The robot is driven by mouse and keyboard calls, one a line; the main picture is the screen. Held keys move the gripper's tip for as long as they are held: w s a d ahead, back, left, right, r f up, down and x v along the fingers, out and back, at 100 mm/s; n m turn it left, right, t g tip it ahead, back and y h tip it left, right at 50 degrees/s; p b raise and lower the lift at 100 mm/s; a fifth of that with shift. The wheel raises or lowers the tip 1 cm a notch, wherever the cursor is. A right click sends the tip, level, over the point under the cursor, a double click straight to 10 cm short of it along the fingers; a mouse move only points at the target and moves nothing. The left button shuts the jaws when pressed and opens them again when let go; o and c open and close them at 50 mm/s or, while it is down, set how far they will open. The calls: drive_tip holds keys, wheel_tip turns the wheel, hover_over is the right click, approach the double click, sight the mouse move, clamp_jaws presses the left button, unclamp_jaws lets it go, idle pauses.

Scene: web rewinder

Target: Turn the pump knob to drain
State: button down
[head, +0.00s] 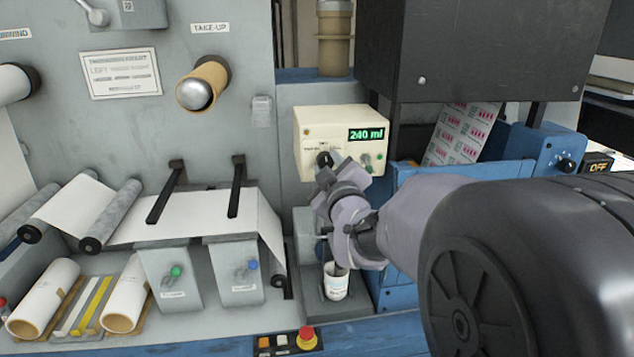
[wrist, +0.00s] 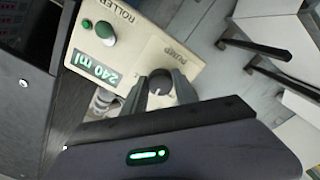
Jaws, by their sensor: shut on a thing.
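The cream pump box (head: 318,122) is on the machine front, with a green display (head: 366,135) reading 240 ml. Its dark pump knob (head: 323,158) is at the lower left of the box face. My gripper (head: 330,168) reaches it from the lower right. In the wrist view, the box (wrist: 152,30) appears tilted, and the two fingers of my gripper (wrist: 160,92) are on either side of the pump knob (wrist: 160,78), shut on it. The knob's pointer and setting marks are too small or hidden to read.
A white cup (head: 336,284) stands below my wrist. A dark cabinet (head: 470,50) hangs at upper right. A red emergency button (head: 307,336) is at the front edge.

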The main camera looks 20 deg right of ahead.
drive_tip(key=n+b, duration=0.5)
drive_tip(key=shift+r+n+b, duration=0.15)
drive_tip(key=shift+n+b, duration=0.65)
drive_tip(key=shift+n, duration=0.3)
drive_tip(key=shift+r, duration=0.1)
drive_tip(key=c, duration=1)
unclamp_jaws()
drive_tip(key=shift+d, duration=0.1)
drive_tip(key=p+v, duration=0.1)
drive_tip(key=v, duration=1.6)
drive_tip(key=shift+s+p, duration=0.2)
drive_tip(key=shift+p, duration=0.1)
